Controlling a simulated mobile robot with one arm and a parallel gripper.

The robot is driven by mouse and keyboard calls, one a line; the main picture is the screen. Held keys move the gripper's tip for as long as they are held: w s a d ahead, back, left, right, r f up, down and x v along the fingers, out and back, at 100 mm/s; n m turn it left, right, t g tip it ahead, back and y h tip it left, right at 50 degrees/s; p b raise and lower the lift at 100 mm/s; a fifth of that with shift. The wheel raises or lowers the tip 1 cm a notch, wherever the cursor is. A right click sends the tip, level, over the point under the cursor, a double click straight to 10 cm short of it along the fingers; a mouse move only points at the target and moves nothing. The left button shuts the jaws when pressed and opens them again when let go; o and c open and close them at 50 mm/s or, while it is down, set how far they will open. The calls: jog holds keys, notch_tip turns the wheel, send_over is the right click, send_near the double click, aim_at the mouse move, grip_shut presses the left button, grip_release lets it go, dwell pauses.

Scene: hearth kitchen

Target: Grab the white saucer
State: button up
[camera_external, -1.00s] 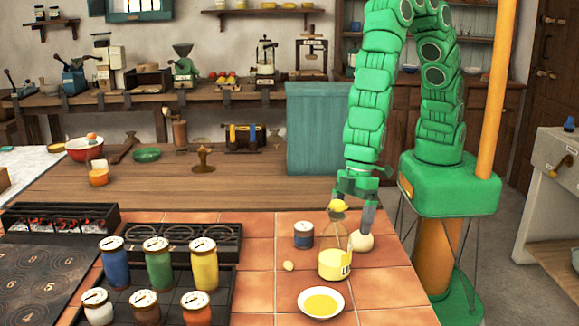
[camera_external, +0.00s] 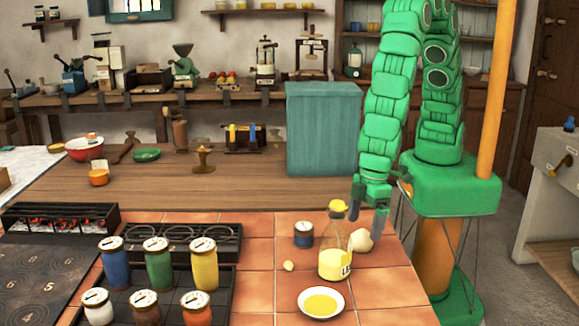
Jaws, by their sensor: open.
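The white saucer (camera_external: 338,309) lies flat on the terracotta tiles at the front, with a round yellow area in its middle. My gripper (camera_external: 367,222) points down with its fingers apart and nothing between them. It is behind and to the right of the saucer, above the tiles near their right edge. A glass bottle (camera_external: 334,265) with a yellow top and yellow contents stands between the saucer and my gripper. A pale round object (camera_external: 361,241) sits just below my gripper, partly behind the bottle.
Several lidded jars (camera_external: 158,266) stand on a black rack (camera_external: 226,312) at the left. Tiles right of the saucer are clear. A teal cabinet (camera_external: 323,130) stands behind.

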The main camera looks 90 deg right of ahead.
aim_at(363, 230)
jog(key=shift+w+a+f, duration=0.1)
jog(key=shift+f, duration=1)
jog(key=shift+w+a+f, duration=0.1)
jog(key=shift+f, duration=0.95)
jog(key=shift+c, duration=0.2)
jog(key=c, duration=0.8)
jog(key=shift+r, duration=0.1)
jog(key=shift+c, duration=0.2)
